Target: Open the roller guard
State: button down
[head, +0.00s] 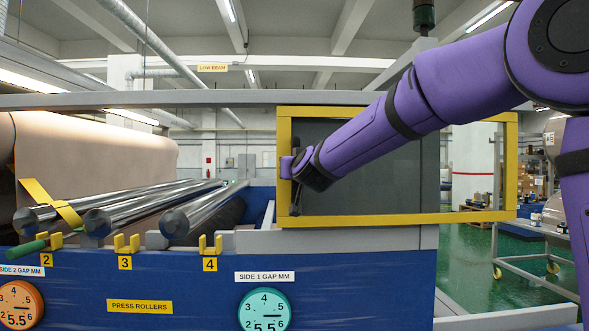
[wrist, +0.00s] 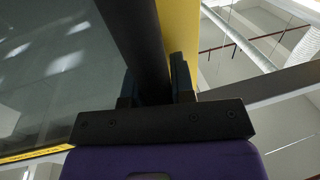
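The roller guard is a yellow-framed pane (head: 400,220) standing upright at the right end of the blue machine. Its right part reaches past the grey post, and the press rollers (head: 150,208) lie uncovered to its left. A dark bar handle (head: 296,203) runs upright along the guard's left edge. My gripper (head: 297,168) is at this handle. In the wrist view the handle (wrist: 140,35) passes between my two fingers (wrist: 154,88), which appear to close on both its sides. The yellow frame edge (wrist: 181,28) is just behind. My purple arm hides part of the pane.
Yellow brackets numbered 2, 3 and 4 (head: 127,245) line the machine's front edge. Round gap dials (head: 265,309) are on the blue front. A wheeled cart (head: 540,235) stands at right.

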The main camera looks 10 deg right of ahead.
jog(key=c, duration=1.2)
grip_release()
jog(key=shift+c, duration=0.2)
jog(key=shift+s, duration=0.1)
jog(key=s, duration=1)
jog(key=shift+s, duration=0.3)
jog(key=shift+s, duration=0.1)
jog(key=s+d+f+g, duration=0.3)
jog(key=s+f, duration=0.3)
jog(key=s, duration=0.5)
jog(key=s+d+f+g, duration=0.4)
jog(key=s+f, duration=0.3)
jog(key=s, duration=0.4)
jog(key=s+d+f+g, duration=0.4)
jog(key=s+f+g, duration=0.1)
jog(key=s, duration=0.6)
jog(key=shift+d+f+g, duration=0.2)
jog(key=shift+f+g, duration=0.2)
jog(key=shift+f, duration=0.25)
